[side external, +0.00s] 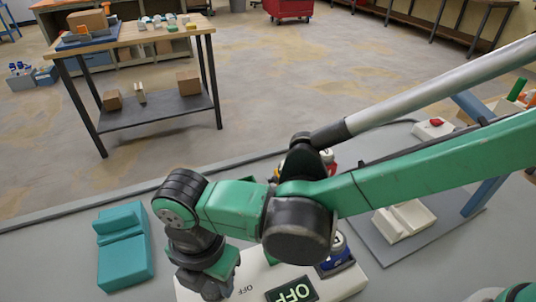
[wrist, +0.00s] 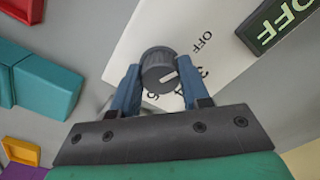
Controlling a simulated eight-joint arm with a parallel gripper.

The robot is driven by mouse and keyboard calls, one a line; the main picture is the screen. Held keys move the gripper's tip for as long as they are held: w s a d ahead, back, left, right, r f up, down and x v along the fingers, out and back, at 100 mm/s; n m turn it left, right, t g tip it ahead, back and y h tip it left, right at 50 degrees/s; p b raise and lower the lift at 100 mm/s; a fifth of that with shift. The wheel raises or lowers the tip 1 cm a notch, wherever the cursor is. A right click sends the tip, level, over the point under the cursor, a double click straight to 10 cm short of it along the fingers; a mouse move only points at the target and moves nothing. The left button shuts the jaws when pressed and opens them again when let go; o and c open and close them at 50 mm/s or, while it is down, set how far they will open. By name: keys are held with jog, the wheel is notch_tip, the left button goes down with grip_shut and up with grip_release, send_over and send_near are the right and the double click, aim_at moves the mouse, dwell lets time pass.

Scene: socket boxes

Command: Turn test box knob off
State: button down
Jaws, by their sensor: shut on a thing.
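The white test box (wrist: 140,40) shows in the wrist view with a dark round knob (wrist: 158,62) on its face. Other printed markings sit around the knob, partly hidden by my fingers. A display (wrist: 277,22) on the box reads OFF in green. My gripper (wrist: 160,76) is shut on the knob, one blue finger on each side. In the side external view the box (side external: 345,284) is at the bottom, its display (side external: 292,291) also reads OFF, and my wrist hides the knob.
A teal block-like box (side external: 125,262) lies left of the test box. A white box with a red button (side external: 433,129) and a white socket piece (side external: 403,220) are at the right. Bare grey tabletop lies between.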

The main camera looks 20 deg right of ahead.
dwell(0.3)
jog(key=shift+c, duration=2.1)
grip_release()
jog(key=shift+r, duration=2.8)
